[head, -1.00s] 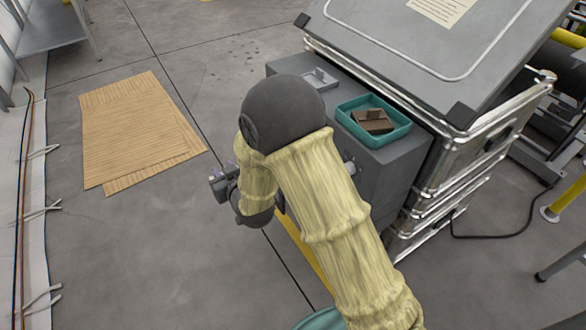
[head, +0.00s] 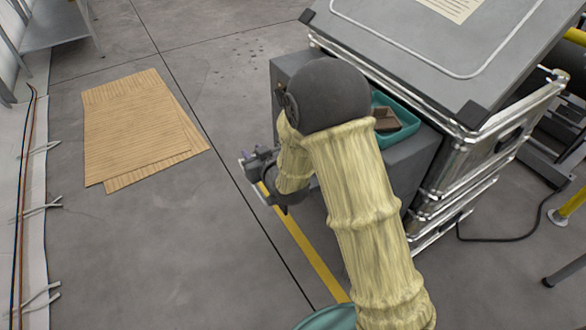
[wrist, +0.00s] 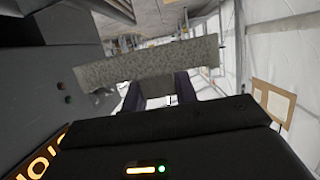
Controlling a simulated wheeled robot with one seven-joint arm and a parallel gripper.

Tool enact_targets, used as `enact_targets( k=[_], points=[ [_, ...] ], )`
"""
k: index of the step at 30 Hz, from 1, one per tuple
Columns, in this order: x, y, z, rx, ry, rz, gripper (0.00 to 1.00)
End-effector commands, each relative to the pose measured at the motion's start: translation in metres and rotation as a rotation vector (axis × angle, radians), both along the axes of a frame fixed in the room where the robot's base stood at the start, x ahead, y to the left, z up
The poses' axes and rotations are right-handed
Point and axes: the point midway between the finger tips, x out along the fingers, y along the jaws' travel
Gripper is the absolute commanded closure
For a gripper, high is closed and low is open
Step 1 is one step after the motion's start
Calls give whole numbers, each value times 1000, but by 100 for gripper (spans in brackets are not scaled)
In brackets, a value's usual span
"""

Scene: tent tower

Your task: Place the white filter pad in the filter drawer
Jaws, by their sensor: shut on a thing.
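My gripper (head: 258,178) is beside the left face of the grey cabinet (head: 405,185), above the floor. In the wrist view my gripper (wrist: 158,92) is shut on a flat, speckled slab, which I take for the filter pad (wrist: 150,64). The pad looks grey in the shade and lies crosswise at the fingertips, slightly tilted. The cabinet's dark wall (wrist: 55,70) fills the left of the wrist view, close to the pad's left end. I cannot make out the filter drawer; my arm hides much of the cabinet in the head view.
A teal tray (head: 411,138) with a brown block (head: 386,119) stands on the cabinet, partly hidden by my arm. A large metal case with a sloping grey lid (head: 405,45) rises behind. Cardboard sheets (head: 135,125) lie on the floor at left. The floor between is clear.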

Motion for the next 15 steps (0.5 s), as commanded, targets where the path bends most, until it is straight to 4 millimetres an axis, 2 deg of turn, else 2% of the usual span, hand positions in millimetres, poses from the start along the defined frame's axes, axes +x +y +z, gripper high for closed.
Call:
enact_targets(
  k=[3,15],
  points=[
    [16,-24,-2,0,-3,-5,94],
    [63,-93,-2,-1,-2,-4,94]
  ],
)
